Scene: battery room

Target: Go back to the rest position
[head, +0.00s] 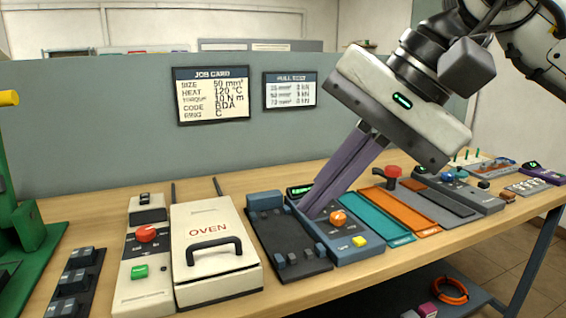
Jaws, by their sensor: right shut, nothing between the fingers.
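My right gripper (308,211) comes in from the upper right of the head view. Its long purple-grey fingers are shut together with nothing between them. The fingertips point down and left, over the back left part of a blue-grey device (345,252) with an orange knob (338,217) and a yellow button (359,241). I cannot tell whether the tips touch the device. The fingers hide part of it, next to a small green display (299,191). My left gripper is not in view.
A white box marked OVEN (212,225) with a black handle stands left of the gripper, beside a panel with a red knob (146,234). Teal (377,219) and orange (402,208) trays lie to the right. A grey partition (120,110) with cards stands behind the wooden bench.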

